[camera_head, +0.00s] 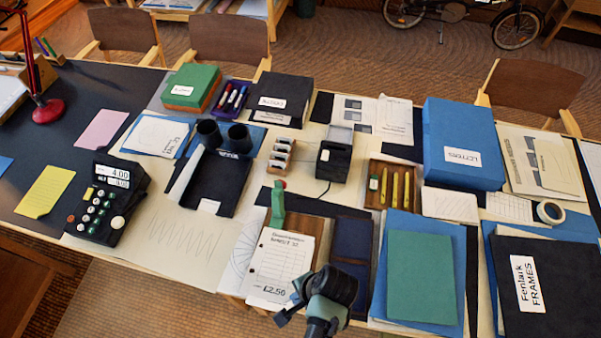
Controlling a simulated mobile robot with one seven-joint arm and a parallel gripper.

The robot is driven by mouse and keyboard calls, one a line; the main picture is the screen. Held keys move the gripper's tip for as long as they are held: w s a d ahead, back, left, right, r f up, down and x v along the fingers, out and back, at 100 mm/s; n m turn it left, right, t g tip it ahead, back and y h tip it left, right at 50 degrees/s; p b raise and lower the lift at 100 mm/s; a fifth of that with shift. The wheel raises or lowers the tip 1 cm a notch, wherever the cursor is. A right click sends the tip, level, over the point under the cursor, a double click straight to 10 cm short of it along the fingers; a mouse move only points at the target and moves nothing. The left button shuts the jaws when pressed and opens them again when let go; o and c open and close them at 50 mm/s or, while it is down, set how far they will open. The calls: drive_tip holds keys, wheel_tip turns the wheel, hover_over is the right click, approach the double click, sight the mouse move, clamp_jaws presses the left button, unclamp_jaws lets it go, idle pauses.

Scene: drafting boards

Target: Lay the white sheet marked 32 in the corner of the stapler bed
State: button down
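The white sheet marked 32 (281,258) lies flat near the table's front edge, with printed lines and a price at its bottom. A green upright stapler (277,206) stands at its upper left edge. The brown wooden stapler bed (309,226) shows above and beside the sheet's top; the sheet covers part of it. I cannot tell how closely the sheet's corner meets the bed's corner. My dark gripper (291,302) is at the sheet's lower right edge. Its fingers are partly hidden, and I cannot tell whether they grip the paper.
A dark blue folder (352,236) lies just right of the bed. Blue and green folders (421,274) lie farther right. A black calculator (104,204) stands at left. A wooden tray of yellow pens (394,168) and a black box (333,160) stand behind.

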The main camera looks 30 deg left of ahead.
drive_tip(key=shift+w+f+b, duration=0.1)
drive_tip(key=shift+f+b, duration=1.4)
drive_tip(key=shift+f, duration=0.35)
drive_tip(key=c, duration=1)
unclamp_jaws()
drive_tip(key=v, duration=1.3)
drive_tip(key=shift+b, duration=0.3)
